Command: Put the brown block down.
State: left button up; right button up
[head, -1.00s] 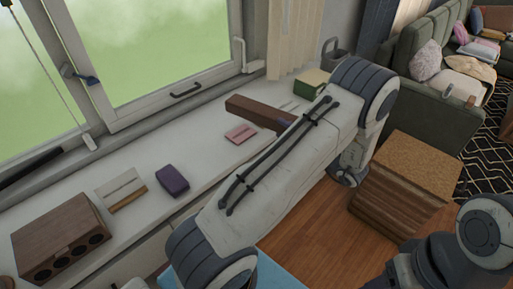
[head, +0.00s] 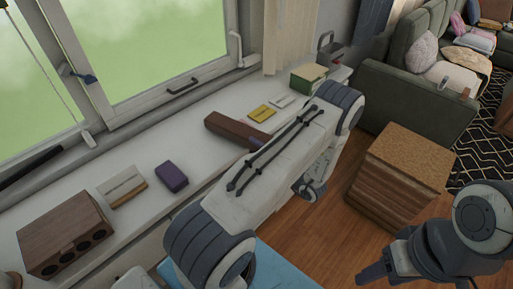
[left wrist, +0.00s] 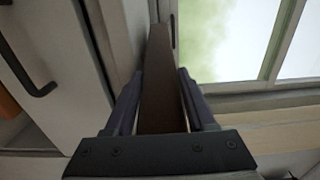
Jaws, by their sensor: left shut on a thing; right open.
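The brown block (head: 230,130) is long and dark. In the head view it appears over the white sill (head: 200,145), below the window; I cannot tell whether it touches the sill. My left gripper (head: 258,145) is shut on its near end and is mostly hidden by my own arm. In the left wrist view the block (left wrist: 160,75) stands between the two fingers of the left gripper (left wrist: 159,85) and points away from the camera. My right gripper (head: 376,272) is open and empty at the bottom right.
On the sill are a speaker-like wooden box (head: 68,235), a white-and-brown box (head: 122,186), a purple block (head: 171,177), a yellow card (head: 262,113) and a green box (head: 308,76). A cork-topped wooden stool (head: 402,175) stands on the floor at right.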

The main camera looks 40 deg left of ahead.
pick_arm(q)
jog(key=shift+f, duration=0.1)
jog(key=o, duration=1.3)
